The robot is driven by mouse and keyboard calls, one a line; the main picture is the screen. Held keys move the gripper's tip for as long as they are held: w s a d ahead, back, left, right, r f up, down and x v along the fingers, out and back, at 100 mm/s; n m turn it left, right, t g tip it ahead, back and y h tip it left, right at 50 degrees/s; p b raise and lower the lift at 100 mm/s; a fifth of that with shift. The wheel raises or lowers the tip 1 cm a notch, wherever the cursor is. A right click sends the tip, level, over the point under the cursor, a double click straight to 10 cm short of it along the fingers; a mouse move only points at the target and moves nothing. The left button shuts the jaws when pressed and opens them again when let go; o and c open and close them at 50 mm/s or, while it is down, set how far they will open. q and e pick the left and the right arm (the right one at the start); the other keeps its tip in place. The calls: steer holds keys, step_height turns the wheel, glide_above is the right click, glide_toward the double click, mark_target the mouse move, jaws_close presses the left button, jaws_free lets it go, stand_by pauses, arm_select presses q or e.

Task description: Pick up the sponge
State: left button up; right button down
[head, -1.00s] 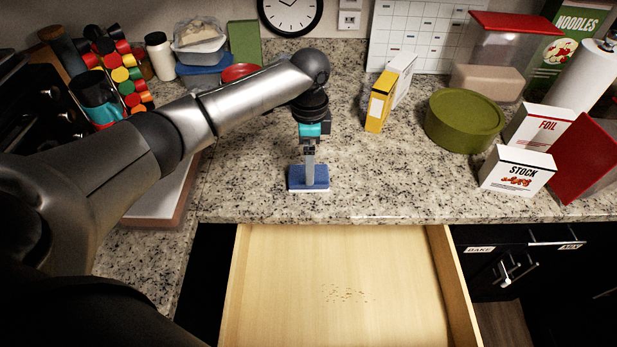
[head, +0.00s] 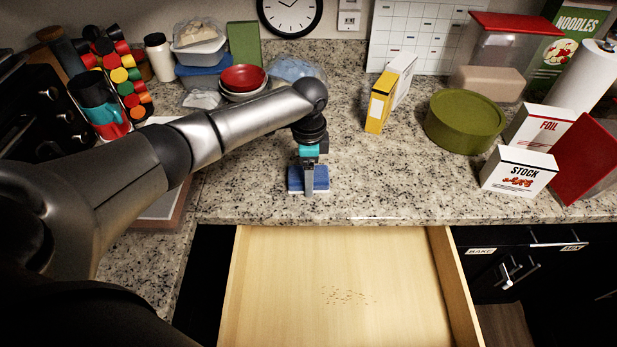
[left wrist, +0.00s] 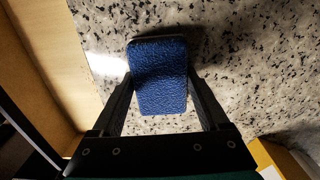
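The blue sponge (head: 321,178), with a pale underside, lies flat on the granite counter just behind the open drawer. My left gripper (head: 308,184) points straight down over it, one finger in front of the sponge in the head view. In the left wrist view the sponge (left wrist: 160,80) sits between the two spread fingers of my left gripper (left wrist: 160,82). The fingertips are very close to its sides; whether they touch it cannot be made out. My right gripper is not in view.
An empty-looking wooden drawer (head: 275,290) with small crumbs stands open in front. A yellow box (head: 379,103), a green round container (head: 464,122) and a stock box (head: 518,171) stand to the right. Stacked bowls (head: 243,80) are behind the arm. Counter around the sponge is clear.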

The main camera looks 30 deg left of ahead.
arm_select(q)
steer(key=c, duration=0.8)
steer(key=shift+r, duration=0.15)
step_height(320, 180, up, 20)
steer(key=shift+f+p, duration=0.1)
steer(key=shift+p, duration=0.95)
